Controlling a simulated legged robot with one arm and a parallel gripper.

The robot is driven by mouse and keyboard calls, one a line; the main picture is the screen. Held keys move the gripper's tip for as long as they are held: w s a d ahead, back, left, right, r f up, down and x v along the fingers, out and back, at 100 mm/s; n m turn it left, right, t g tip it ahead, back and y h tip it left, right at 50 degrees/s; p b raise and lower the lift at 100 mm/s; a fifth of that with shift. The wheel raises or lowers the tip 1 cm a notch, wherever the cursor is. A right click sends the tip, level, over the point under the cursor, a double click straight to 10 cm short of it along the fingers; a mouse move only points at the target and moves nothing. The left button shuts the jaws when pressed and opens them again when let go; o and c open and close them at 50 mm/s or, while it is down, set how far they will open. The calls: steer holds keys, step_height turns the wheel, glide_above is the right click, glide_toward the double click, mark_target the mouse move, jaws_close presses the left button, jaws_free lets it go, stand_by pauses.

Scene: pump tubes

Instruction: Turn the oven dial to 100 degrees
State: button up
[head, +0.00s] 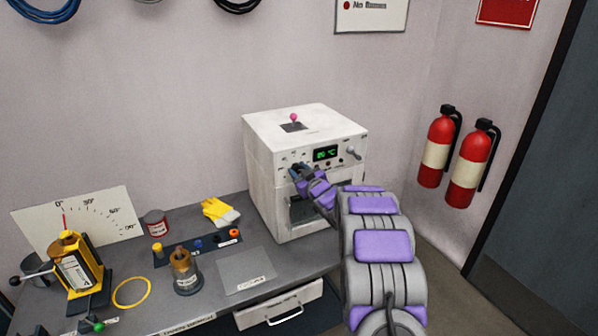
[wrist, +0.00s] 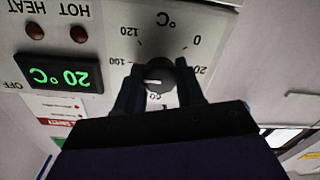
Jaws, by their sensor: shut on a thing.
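The white oven (head: 262,165) stands at the right end of the grey bench. Its black dial (wrist: 157,75) shows in the wrist view, ringed by a printed °C scale with marks including 0, 20, 100 and 120. A white pointer line on the dial faces the left of the wrist picture, roughly toward the 100 side; its exact reading is unclear. The green display (wrist: 57,78) reads 20 °C and shows upside down there. My gripper (wrist: 158,88) is shut on the dial, one dark finger on each side. In the head view my gripper (head: 299,172) hides the dial.
A lever (head: 353,152) sits right of the display, and a pink-knobbed stem (head: 294,119) stands on the oven top. Yellow gloves (head: 220,212), a brown bottle (head: 184,272) and a yellow device (head: 75,265) occupy the bench leftward. Two red extinguishers (head: 468,167) hang at right.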

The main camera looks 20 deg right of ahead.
steer(key=shift+r, duration=0.2)
steer(key=o, duration=1)
steer(key=shift+f, duration=0.1)
steer(key=shift+o, duration=0.2)
steer(key=s+d+p, duration=0.1)
steer(key=s+p, duration=0.1)
steer(key=s, duration=1.5)
steer(key=shift+p, duration=0.35)
steer(key=shift+s+d, duration=0.1)
